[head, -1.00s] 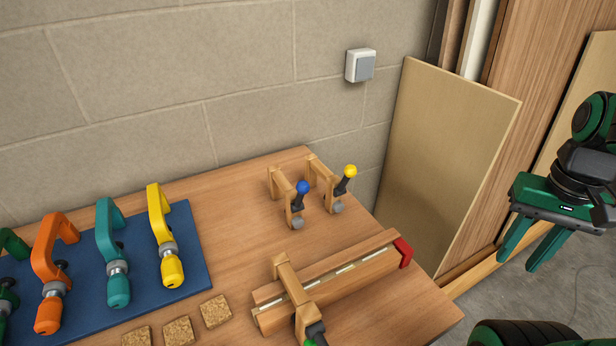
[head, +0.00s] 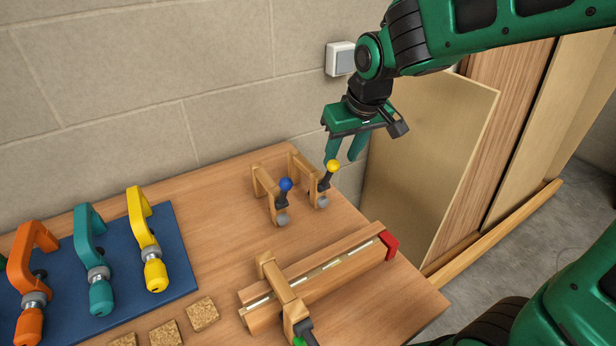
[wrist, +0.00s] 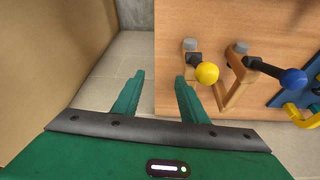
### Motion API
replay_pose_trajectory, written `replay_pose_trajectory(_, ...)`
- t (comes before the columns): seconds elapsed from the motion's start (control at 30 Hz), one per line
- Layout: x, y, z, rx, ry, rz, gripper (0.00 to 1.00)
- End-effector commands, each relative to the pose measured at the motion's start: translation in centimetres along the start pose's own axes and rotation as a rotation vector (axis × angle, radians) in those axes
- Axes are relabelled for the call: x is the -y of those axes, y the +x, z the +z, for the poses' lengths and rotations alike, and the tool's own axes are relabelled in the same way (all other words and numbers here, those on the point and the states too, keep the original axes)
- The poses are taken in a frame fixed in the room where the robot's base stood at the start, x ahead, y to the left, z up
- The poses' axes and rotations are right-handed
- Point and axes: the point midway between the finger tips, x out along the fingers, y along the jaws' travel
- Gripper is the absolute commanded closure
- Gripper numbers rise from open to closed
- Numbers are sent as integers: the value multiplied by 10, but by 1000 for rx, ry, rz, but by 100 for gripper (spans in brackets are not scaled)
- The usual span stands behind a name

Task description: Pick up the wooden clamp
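Two small wooden clamps stand near the back right of the workbench. One wooden clamp (head: 300,166) has a yellow ball knob and the other (head: 262,182) has a blue one. My gripper (head: 343,157) is open and empty, above and beside the yellow-knob clamp near the bench's right edge. In the wrist view my gripper (wrist: 158,80) points down past that edge, with the yellow-knob clamp (wrist: 238,92) just right of the fingers and the blue-knob clamp (wrist: 268,68) farther right.
The wooden strips (head: 340,275) with a red end lie at the bench's front right. Coloured clamps, including a yellow one (head: 140,230), lie on a blue mat (head: 180,265) at left. Cork blocks (head: 202,314) lie in front. A tan board (head: 440,150) leans behind my gripper.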

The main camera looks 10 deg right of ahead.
Motion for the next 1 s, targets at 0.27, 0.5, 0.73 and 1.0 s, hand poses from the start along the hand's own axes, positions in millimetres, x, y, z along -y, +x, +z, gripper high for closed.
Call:
replay_pose_trajectory(0.27,56,17,-25,-41,-151,-60,61)
replay_pose_trajectory(0.5,57,52,-26,-40,-151,-60,61)
replay_pose_trajectory(0.73,57,66,-26,-41,-149,-59,61)
replay_pose_trajectory(1.0,58,99,-29,-39,-146,-57,61)
